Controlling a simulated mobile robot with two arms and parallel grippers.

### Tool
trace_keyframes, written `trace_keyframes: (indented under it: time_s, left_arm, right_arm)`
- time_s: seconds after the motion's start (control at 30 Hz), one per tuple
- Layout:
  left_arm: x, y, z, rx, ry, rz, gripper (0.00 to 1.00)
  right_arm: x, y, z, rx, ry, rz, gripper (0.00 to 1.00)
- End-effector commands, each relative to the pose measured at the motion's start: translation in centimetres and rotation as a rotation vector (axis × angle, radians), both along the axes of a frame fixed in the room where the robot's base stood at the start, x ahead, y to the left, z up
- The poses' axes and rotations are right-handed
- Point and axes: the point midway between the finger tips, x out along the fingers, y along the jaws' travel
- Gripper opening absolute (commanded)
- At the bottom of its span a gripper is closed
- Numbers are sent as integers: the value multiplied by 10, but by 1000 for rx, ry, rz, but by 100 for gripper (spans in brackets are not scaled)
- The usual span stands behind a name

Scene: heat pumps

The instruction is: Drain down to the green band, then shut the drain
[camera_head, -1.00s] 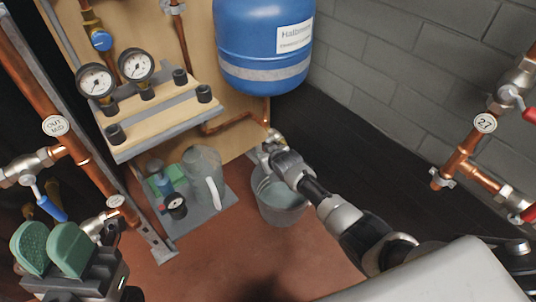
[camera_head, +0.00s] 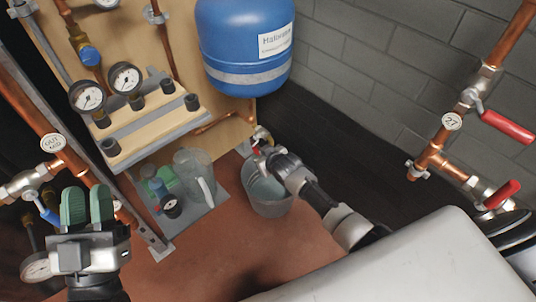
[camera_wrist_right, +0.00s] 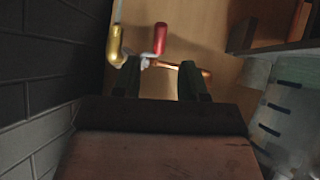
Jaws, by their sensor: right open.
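In the head view, a small drain valve with a red handle (camera_head: 256,148) sits below the blue vessel (camera_head: 246,45). A grey bucket (camera_head: 268,195) stands beneath it. My right gripper (camera_head: 264,158) is by this valve, its tips partly hidden. In the right wrist view its fingers (camera_wrist_right: 160,80) are open and empty, just short of the red handle (camera_wrist_right: 160,38) and a brass-coloured part (camera_wrist_right: 114,46). Two round gauges (camera_head: 87,97) (camera_head: 125,78) are on the board; I cannot make out a green band. My left gripper (camera_head: 88,205) has green pads close together, away from the drain; its opening is unclear.
A clear jug (camera_head: 196,177) and small bottles stand on a grey tray (camera_head: 190,223). Copper pipes with red-handled valves (camera_head: 502,126) run along the right. A blue-handled valve (camera_head: 48,208) and another gauge (camera_head: 37,267) are near my left gripper. Red floor lies open in the middle.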

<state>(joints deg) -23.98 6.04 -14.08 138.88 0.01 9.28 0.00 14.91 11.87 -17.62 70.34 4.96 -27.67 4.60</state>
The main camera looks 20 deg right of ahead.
Motion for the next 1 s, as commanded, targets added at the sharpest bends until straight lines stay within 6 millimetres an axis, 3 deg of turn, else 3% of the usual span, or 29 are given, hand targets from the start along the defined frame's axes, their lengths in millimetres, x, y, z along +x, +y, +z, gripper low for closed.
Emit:
trace_keyframes:
  time_s: [0.2, 0.4, 1.0]
  left_arm:
    - [13, 1, -24, 66, 233, 13, 31]
    - [17, 3, -41, 100, 358, 21, 31]
    - [17, 4, -46, 109, 393, 23, 31]
  right_arm:
    - [-15, -2, 12, -1, 0, -1, 42]
    - [-23, -3, 17, -1, 1, -1, 42]
    - [-25, -3, 18, -1, 0, -1, 42]
